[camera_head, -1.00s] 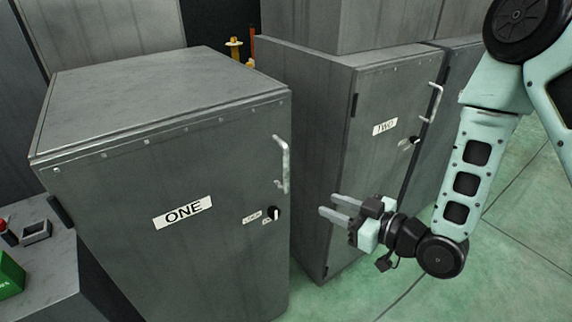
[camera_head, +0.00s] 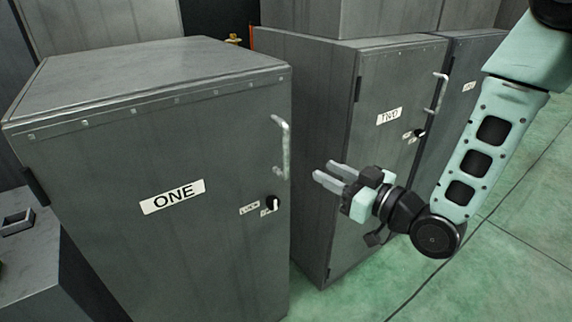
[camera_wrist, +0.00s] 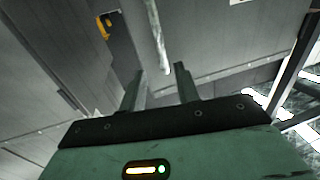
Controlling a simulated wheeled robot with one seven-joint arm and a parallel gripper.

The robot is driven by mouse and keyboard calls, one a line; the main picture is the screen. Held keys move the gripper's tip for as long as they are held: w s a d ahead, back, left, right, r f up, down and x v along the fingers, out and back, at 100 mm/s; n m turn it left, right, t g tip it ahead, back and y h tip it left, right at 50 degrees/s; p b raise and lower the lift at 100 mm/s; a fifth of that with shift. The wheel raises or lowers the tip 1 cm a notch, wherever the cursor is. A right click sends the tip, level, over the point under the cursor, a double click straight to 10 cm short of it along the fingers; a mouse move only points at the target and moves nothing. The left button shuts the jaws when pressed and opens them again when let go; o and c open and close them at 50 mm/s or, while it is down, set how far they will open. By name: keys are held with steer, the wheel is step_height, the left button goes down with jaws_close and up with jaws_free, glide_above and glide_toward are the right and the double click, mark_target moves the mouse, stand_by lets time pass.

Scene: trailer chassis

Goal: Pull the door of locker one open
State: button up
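Locker one (camera_head: 110,255) is a grey metal cabinet at the left in the head view, with a plate reading ONE and its door shut. Its pale upright handle (camera_head: 285,148) is at the door's right edge, above a black lock knob (camera_head: 272,203). My gripper (camera_head: 323,170) is right of this handle, apart from it, with its fingers pointing left. In the wrist view my gripper (camera_wrist: 160,70) is open, with nothing between the fingers. A pale handle bar (camera_wrist: 158,35) shows beyond the fingertips.
Locker two (camera_head: 345,225), with its own handle (camera_head: 440,95), stands shut just behind my gripper in the head view. A grey block (camera_head: 25,265) is at the lower left. Green floor (camera_head: 480,270) is free at the lower right.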

mark_target(288, 152)
steer(key=p+x, duration=0.1)
steer(key=x, duration=1.1)
steer(key=shift+w+a, duration=0.2)
steer(key=shift+a, duration=0.1)
jaws_close()
